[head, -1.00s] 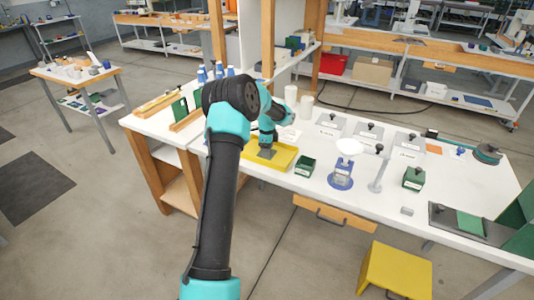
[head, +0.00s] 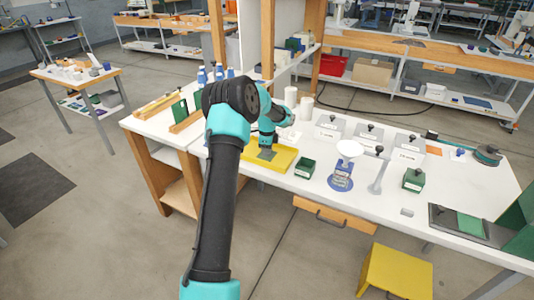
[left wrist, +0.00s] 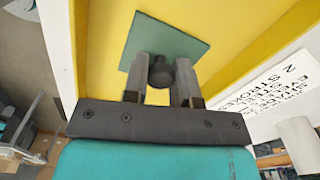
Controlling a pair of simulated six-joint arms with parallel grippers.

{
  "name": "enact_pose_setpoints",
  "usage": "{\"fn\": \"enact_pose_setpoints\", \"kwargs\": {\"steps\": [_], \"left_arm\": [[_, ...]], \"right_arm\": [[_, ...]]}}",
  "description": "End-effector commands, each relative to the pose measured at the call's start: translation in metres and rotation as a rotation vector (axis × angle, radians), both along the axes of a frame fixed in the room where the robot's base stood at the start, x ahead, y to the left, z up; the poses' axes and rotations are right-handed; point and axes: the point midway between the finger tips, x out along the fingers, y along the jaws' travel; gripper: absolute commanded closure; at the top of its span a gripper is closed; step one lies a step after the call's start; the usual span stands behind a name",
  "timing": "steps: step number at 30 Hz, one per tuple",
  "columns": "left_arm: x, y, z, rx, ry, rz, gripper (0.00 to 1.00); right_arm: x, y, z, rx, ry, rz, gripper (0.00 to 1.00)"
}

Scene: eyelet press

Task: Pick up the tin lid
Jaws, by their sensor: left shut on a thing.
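The tin lid is a flat grey-green square plate with a dark round knob. In the left wrist view the lid (left wrist: 165,38) lies just beyond my left gripper (left wrist: 161,72), whose two fingers are shut on the knob. In the head view the lid (head: 266,154) shows small and grey under my left gripper (head: 268,141), over the yellow tray (head: 283,164). I cannot tell whether the lid touches the tray floor or is slightly above it. My right gripper is not in view.
A small green box (head: 305,168) stands right of the tray. A blue-based stand with a white funnel-like top (head: 349,148) is further right. Several grey lidded boxes (head: 368,136) stand behind. Blue-capped bottles (head: 202,76) are at back left.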

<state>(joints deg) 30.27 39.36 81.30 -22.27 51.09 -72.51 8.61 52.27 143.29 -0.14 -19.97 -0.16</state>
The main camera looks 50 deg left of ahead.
Motion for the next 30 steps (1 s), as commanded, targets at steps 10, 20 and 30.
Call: {"fn": "enact_pose_setpoints", "kwargs": {"steps": [10,20,30], "left_arm": [[0.0,0.0,0.018,0.002,-0.001,0.0,0.96],[-0.011,-0.012,0.038,0.001,0.002,0.0,0.96],[-0.049,-0.055,0.043,0.0,0.001,-0.002,0.96]], "right_arm": [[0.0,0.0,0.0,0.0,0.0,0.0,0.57],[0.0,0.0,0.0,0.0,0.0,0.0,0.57],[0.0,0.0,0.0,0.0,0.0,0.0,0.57]]}}
